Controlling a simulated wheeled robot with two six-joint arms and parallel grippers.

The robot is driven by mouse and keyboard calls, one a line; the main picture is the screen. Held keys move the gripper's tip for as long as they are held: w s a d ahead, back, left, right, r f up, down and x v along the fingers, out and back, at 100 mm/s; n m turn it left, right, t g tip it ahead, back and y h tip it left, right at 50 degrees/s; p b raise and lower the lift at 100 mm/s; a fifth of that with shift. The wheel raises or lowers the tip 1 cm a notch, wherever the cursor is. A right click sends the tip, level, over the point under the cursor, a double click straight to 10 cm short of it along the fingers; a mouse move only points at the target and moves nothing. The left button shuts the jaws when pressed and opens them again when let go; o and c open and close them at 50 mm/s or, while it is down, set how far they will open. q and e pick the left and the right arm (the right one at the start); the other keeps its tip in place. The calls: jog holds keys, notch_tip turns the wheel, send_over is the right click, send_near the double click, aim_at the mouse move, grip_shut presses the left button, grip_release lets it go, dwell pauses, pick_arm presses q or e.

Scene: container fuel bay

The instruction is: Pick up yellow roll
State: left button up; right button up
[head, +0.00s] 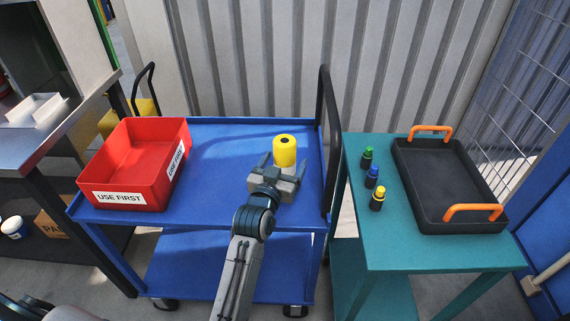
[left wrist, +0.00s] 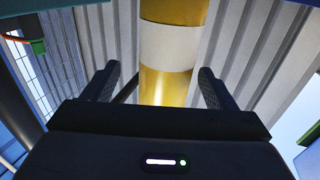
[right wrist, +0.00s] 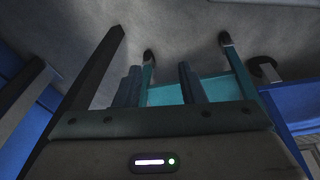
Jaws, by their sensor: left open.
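The yellow roll (head: 285,150) stands upright on the blue cart's top, near its right side, with a dark hole in its top end. In the left wrist view the roll (left wrist: 168,50) shows yellow with a white band, between and beyond the fingers. My left gripper (head: 283,168) is open, its fingers pointing at the roll from the near side. I cannot tell whether they touch it. The roll's lower part is partly hidden by the gripper. My right gripper (right wrist: 160,85) shows in its own wrist view with two fingers apart and nothing between them.
A red "USE FIRST" bin (head: 135,165) sits on the left of the blue cart (head: 225,150). A black cart handle (head: 328,140) rises right of the roll. The teal table (head: 400,245) holds several small bottles and a black tray (head: 450,185) with orange handles.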

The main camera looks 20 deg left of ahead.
pick_arm(q)
jog(key=w, duration=0.4)
jog(key=shift+a+r, duration=0.1)
jog(key=shift+a, duration=0.2)
jog(key=shift+w, duration=0.35)
pick_arm(e)
jog(key=shift+s+d+f, duration=0.1)
jog(key=shift+s+f, duration=0.15)
jog(key=shift+f, duration=0.25)
jog(key=shift+s+f, duration=0.2)
jog(key=shift+f, duration=0.25)
pick_arm(q)
jog(key=c, duration=1.3)
jog(key=shift+o, duration=0.2)
